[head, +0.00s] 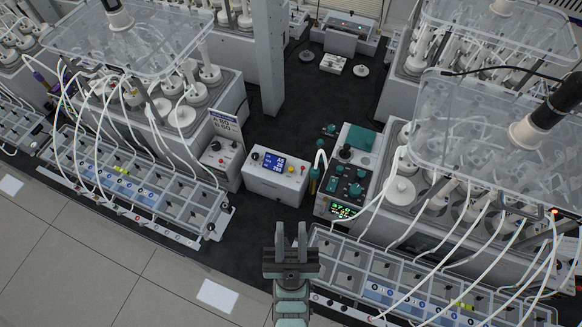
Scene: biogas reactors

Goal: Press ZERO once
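My gripper (291,229) is in the lower middle of the head view, with its two fingers apart and nothing between them. My gripper appears apart from this box. No ZERO label is legible at this size.
Reactor banks with bottles and white tubes stand left and right, with clear trays of valves (150,190) in front. A grey post (269,60) rises behind the box. Tiled floor (120,262) is free at lower left.

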